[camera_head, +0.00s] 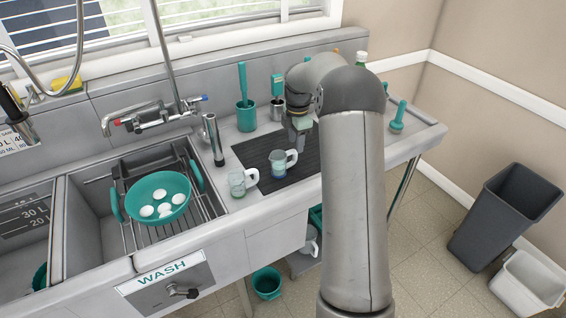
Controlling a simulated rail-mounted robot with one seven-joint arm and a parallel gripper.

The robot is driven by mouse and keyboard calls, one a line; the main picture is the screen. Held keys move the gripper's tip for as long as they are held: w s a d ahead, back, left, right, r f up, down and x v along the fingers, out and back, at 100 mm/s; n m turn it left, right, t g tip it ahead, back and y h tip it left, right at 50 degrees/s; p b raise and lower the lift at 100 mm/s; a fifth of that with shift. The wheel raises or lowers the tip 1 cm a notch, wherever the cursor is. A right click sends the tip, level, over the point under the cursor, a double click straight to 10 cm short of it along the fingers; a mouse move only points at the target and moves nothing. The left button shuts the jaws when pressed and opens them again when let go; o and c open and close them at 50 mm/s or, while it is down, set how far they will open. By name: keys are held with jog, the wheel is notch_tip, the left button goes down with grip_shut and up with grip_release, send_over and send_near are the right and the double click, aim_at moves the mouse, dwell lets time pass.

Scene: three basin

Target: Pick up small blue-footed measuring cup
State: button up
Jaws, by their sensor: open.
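A small clear measuring cup with a blue foot (278,168) stands upright on the dark ribbed mat (252,153), its white handle to the right. A second clear cup with a greenish foot (237,186) stands to its left on the steel counter, handle also to the right. My gripper (299,143) is open, pointing down above and just behind the blue-footed cup, slightly to its right. It looks apart from the cup; the exact gap is hard to tell. My arm hides the right part of the mat.
A teal pan with several white egg-like pieces (158,186) sits on a rack in the sink at left. A steel cylinder (213,140), a teal holder (246,117) and a small brush pot (277,108) stand behind the cups. A teal brush (398,122) is at right.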

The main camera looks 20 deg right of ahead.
aim_at(295, 154)
jog(key=shift+s+a+f+p, duration=0.15)
jog(key=shift+f+p, duration=0.3)
jog(key=shift+f, duration=0.9)
jog(key=shift+a+f+p, duration=0.1)
jog(key=shift+f+p, duration=0.3)
jog(key=shift+f, duration=0.9)
grip_shut()
